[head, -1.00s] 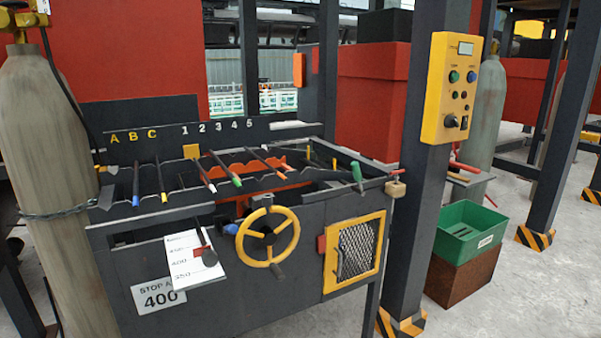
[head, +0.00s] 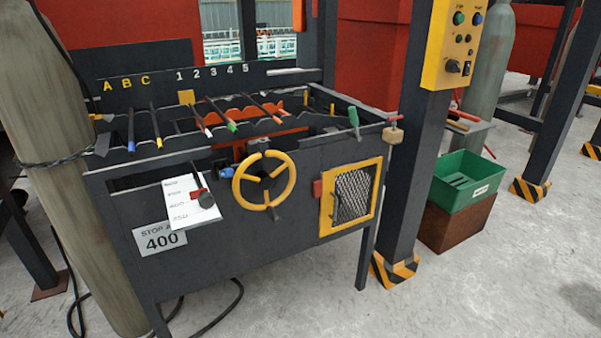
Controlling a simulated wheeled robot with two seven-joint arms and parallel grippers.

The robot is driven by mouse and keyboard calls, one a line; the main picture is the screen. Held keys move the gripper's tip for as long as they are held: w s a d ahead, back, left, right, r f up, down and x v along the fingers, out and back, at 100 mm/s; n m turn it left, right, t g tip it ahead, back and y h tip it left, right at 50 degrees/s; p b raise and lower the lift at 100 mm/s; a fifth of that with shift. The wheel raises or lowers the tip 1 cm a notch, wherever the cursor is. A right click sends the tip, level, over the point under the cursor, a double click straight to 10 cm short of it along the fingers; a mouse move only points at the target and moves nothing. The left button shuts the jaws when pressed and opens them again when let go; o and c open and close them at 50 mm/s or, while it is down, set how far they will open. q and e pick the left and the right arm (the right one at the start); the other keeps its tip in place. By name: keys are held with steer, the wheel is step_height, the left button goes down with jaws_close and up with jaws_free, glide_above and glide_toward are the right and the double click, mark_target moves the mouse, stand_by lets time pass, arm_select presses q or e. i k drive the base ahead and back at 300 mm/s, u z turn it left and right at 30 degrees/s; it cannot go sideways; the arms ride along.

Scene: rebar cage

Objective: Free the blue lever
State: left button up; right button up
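A small blue part (head: 227,172), perhaps the blue lever, shows on the front of the dark metal bench (head: 270,240), just left of the yellow handwheel (head: 236,187). Its shape is too small to tell, and the wheel is close beside it. Neither of my grippers is in view.
A mesh door (head: 353,196) in a yellow frame is right of the wheel. A tan block (head: 392,135) hangs at the bench's right corner by a dark post. A gas cylinder (head: 75,190) stands left; a green crate (head: 468,181) stands right.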

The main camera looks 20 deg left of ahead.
mark_target(227, 173)
steer(key=z, duration=0.85)
steer(key=k, duration=0.9)
steer(key=u, duration=1.5)
steer(key=i, duration=0.45)
steer(key=z, duration=0.05)
steer(key=k, duration=0.5)
steer(key=u, duration=0.75)
steer(key=i, duration=0.7)
steer(key=z, duration=0.9)
